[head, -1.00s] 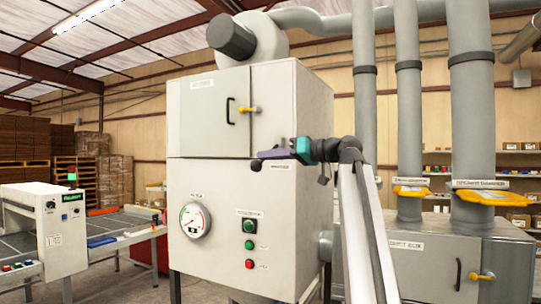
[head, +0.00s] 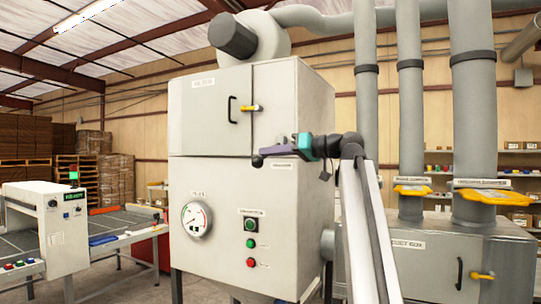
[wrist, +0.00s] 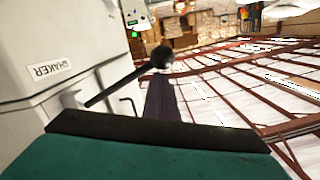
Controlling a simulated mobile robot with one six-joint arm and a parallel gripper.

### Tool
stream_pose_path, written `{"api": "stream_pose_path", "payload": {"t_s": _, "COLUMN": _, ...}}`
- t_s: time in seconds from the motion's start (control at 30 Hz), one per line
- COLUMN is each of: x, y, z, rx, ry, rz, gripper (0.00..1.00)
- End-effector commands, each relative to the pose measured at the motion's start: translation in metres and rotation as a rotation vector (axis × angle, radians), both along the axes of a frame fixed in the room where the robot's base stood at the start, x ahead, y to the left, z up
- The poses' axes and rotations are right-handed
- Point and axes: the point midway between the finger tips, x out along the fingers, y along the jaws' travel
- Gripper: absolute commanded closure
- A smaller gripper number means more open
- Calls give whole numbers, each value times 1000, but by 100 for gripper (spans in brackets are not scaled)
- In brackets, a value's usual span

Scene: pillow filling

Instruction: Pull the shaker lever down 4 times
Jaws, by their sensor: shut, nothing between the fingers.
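The shaker lever is a thin dark rod with a round black knob (wrist: 162,57). In the wrist view its rod (wrist: 112,88) runs from the white cabinet beside the SHAKER label (wrist: 50,69). In the head view the black knob (head: 257,161) shows at the front of the cabinet, at the tip of my gripper (head: 268,152). My gripper has a teal body and purple fingers, which are shut and empty. The lever's base is partly hidden.
The white cabinet (head: 215,170) carries a gauge (head: 197,218), buttons (head: 250,244) and an upper door with a handle (head: 231,110). Grey pipes and a dust box (head: 420,262) stand at right. A conveyor machine (head: 45,230) stands at left.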

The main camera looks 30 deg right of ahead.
Motion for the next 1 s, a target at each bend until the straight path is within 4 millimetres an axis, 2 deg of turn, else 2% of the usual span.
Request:
{"api": "stream_pose_path", "payload": {"t_s": 0.2, "x": -2, "y": -9, "z": 31, "rx": 2, "ry": -6, "rz": -4, "gripper": 100}}
{"api": "stream_pose_path", "payload": {"t_s": 0.27, "x": -12, "y": -17, "z": 26, "rx": 1, "ry": -6, "rz": -7, "gripper": 100}}
{"api": "stream_pose_path", "payload": {"t_s": 0.7, "x": -65, "y": -56, "z": 34, "rx": 4, "ry": -9, "rz": -6, "gripper": 100}}
{"api": "stream_pose_path", "payload": {"t_s": 1.0, "x": -80, "y": -66, "z": 37, "rx": 4, "ry": -9, "rz": -3, "gripper": 100}}
